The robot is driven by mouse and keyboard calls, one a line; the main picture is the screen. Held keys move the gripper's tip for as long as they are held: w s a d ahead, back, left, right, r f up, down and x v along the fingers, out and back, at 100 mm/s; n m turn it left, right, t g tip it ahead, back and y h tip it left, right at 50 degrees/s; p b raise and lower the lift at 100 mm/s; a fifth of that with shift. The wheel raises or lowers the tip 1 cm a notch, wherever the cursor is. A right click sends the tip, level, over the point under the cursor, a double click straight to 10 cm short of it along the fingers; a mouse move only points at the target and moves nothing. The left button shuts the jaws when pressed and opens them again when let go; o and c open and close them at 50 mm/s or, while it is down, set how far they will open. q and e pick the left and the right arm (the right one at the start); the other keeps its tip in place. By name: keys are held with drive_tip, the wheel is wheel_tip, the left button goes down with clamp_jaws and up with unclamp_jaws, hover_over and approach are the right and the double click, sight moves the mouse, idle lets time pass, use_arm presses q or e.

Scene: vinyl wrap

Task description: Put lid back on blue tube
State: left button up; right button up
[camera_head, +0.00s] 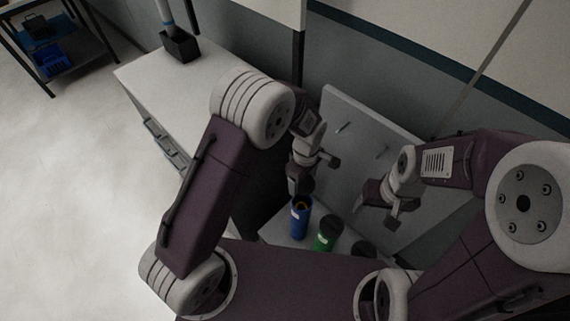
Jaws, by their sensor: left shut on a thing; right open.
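The blue tube (299,222) stands upright on the low light surface near the middle of the picture, with a white label on its side. Its dark top shows something yellow-orange at the mouth. My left gripper (301,188) is directly above the blue tube, shut on a small dark thing that looks like the lid. The gripper hides most of it, and I cannot tell whether it touches the tube. My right gripper (391,217) is open and empty, off to the right of the tubes.
A green tube (325,238) with a dark top stands just right of the blue tube. Another dark-topped thing (363,248) is beyond it, partly hidden by my body. A pale upright panel (352,125) with pegs stands behind. A white cabinet (165,85) is left.

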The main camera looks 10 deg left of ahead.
sight(304, 187)
use_arm(q)
drive_tip(key=shift+s+d+f, duration=0.2)
drive_tip(key=shift+s+f, duration=0.1)
drive_tip(key=shift+f, duration=0.15)
drive_tip(key=shift+s+d+f, duration=0.15)
drive_tip(key=shift+s+f, duration=0.1)
drive_tip(key=shift+f, duration=0.2)
drive_tip(key=shift+s+f+m, duration=0.1)
drive_tip(key=shift+f+m, duration=0.1)
drive_tip(key=shift+m, duration=0.1)
drive_tip(key=shift+a, duration=0.25)
drive_tip(key=shift+d+f+b, duration=0.25)
drive_tip(key=shift+f+b, duration=0.15)
drive_tip(key=shift+b, duration=0.25)
drive_tip(key=shift+f+b, duration=0.35)
wheel_tip(304, 187, down, 5)
drive_tip(key=b, duration=0.3)
drive_tip(key=shift+r+b, duration=0.15)
drive_tip(key=shift+b, duration=0.25)
drive_tip(key=shift+a, duration=0.1)
use_arm(e)
wheel_tip(304, 187, down, 6)
drive_tip(key=shift+a, duration=0.35)
use_arm(q)
drive_tip(key=shift+p, duration=0.4)
use_arm(e)
drive_tip(key=shift+r, duration=0.25)
